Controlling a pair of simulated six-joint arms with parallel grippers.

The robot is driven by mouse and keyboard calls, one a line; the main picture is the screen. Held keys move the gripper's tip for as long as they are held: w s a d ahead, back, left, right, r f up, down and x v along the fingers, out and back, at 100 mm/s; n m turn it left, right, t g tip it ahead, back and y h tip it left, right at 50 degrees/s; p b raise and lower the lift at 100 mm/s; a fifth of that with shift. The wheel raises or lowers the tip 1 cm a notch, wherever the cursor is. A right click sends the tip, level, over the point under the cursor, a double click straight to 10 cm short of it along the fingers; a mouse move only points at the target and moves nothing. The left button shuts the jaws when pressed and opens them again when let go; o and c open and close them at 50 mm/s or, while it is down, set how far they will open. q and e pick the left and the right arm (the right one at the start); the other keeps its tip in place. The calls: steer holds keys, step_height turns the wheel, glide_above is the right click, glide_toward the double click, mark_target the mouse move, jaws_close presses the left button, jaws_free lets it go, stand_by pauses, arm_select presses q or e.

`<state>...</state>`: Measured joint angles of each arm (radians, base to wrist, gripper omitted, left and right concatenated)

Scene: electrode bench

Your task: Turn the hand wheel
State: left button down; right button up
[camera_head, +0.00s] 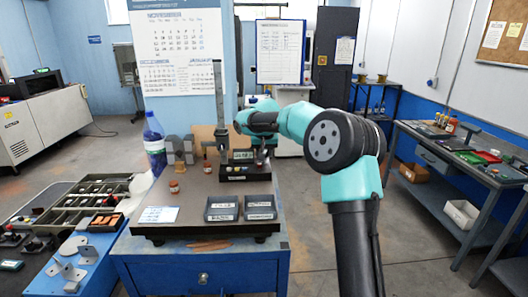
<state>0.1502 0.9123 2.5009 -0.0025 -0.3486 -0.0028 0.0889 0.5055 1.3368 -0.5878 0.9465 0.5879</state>
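My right arm reaches in from the right, and its gripper (262,155) is over the right back part of the granite-like bench plate (165,215). The gripper is at the right end of a small black-based device (243,174) with a display-like front. Its fingers are small and partly hidden by the wrist, so I cannot tell whether they are open or shut. I cannot make out the hand wheel clearly; the gripper and wrist cover that end of the device. My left gripper is not in view.
A tall upright gauge (218,100) stands left of the device. Two black labelled trays (222,209) (260,207) lie at the plate's front, with a paper card (158,215) to their left. The plate's middle is mostly free.

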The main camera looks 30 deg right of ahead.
steer(key=shift+m+g+h, duration=0.3)
steer(key=shift+m+h, duration=0.3)
steer(key=shift+m, duration=1.1)
steer(key=o, duration=0.9)
